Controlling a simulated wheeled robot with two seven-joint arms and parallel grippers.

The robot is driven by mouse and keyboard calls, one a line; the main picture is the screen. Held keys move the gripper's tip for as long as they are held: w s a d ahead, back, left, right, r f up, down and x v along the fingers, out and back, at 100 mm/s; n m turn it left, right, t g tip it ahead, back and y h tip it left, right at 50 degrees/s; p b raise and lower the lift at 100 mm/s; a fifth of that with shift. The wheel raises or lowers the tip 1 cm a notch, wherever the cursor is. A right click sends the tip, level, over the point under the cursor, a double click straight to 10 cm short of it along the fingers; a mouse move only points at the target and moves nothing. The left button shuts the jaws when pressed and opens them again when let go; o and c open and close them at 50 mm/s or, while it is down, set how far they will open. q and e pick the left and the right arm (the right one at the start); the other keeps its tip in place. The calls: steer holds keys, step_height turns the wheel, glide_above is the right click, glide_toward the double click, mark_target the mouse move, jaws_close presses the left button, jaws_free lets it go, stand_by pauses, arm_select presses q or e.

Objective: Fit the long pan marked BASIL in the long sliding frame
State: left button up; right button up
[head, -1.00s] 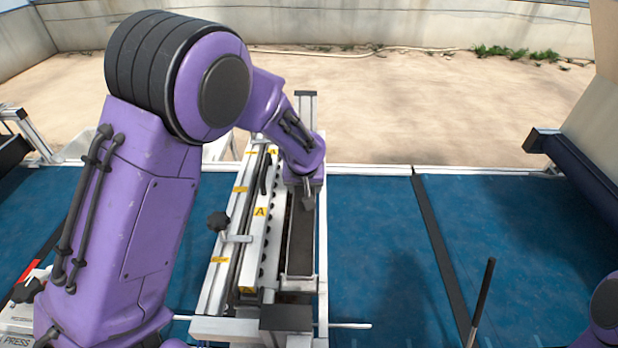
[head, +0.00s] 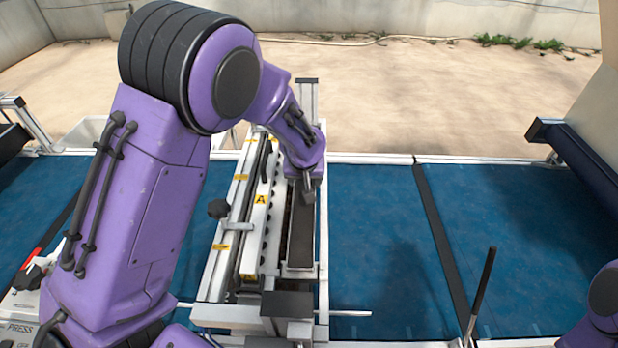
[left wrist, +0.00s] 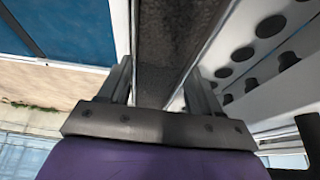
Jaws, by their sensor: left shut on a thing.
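A long narrow pan (head: 300,240) with a dark fill and pale metal rim lies lengthwise in the long metal frame (head: 323,260), beside the white bar marked A. No BASIL mark is readable. My left gripper (head: 308,192) is over the pan's far part, pointing down. In the left wrist view the dark pan (left wrist: 168,45) runs between the two fingers of my left gripper (left wrist: 160,85), which is shut on it. My arm hides some of the far end, so I cannot tell whether the pan is fully seated. My right gripper is out of view.
A white bar with a row of dark holes (head: 262,215) and yellow labels stands close left of the pan. A black knob (head: 218,209) sticks out further left. The blue belt (head: 372,235) right of the frame is clear up to a dark strip (head: 440,240). A black rod (head: 484,285) stands front right.

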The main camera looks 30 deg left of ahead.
arm_select(q)
steer(key=shift+s+d+r, duration=0.1)
steer(key=shift+s, duration=0.15)
steer(key=shift+f, duration=0.25)
steer(key=o, duration=1.1)
steer(key=b+v, duration=0.2)
steer(key=v, duration=0.8)
steer(key=shift+s+r, duration=0.1)
steer(key=shift+r, duration=0.15)
